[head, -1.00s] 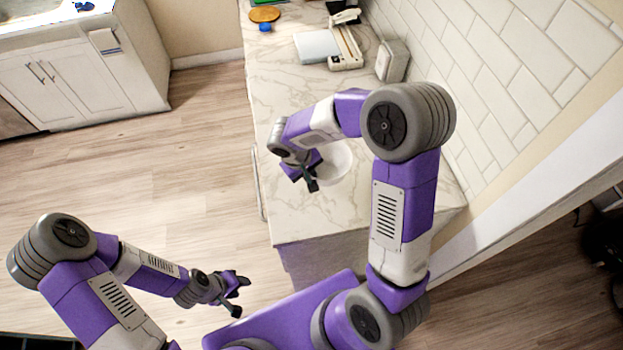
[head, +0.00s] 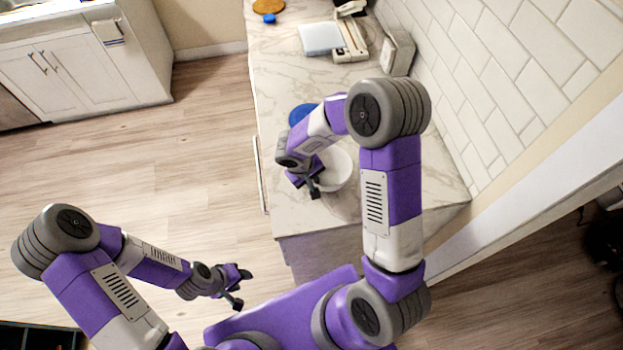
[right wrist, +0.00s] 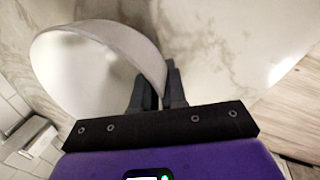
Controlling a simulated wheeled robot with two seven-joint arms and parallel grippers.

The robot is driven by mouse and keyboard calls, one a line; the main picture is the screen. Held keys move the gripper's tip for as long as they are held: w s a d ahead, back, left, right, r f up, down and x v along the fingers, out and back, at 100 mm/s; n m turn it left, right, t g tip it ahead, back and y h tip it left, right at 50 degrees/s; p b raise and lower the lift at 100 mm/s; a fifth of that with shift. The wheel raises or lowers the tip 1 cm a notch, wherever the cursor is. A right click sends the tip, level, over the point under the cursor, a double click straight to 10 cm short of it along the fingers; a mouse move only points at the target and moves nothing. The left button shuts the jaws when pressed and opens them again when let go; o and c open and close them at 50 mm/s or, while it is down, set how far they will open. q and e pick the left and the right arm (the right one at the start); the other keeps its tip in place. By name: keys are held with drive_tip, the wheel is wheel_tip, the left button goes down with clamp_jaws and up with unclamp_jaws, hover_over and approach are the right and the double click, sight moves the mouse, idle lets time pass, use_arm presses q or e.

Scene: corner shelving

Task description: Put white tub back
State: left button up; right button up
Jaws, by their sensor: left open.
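The white tub (head: 338,168), round and open-topped, is at the near part of the marble counter (head: 400,185), partly hidden by my right arm. My right gripper (head: 314,187) is at its near left side. In the right wrist view the tub (right wrist: 75,70) has its thin wall between the two dark fingers of my right gripper (right wrist: 158,90), which are close together on it. I cannot tell whether the tub touches the counter. My left gripper (head: 242,287) is open and empty over the floor, left of the counter's near end.
A blue round thing (head: 302,113) lies on the counter behind my right arm. Farther back are a white and beige device (head: 350,40), a grey box (head: 397,53), a blue item (head: 269,18) and a brown disc (head: 268,5). A tiled wall (head: 510,80) bounds the right.

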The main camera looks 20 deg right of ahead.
drive_tip(key=o, duration=0.3)
drive_tip(key=shift+o, duration=0.2)
drive_tip(key=shift+r, duration=0.1)
drive_tip(key=shift+r+p, duration=0.15)
drive_tip(key=shift+p, duration=0.15)
drive_tip(key=v, duration=1.2)
drive_tip(key=shift+p, duration=0.4)
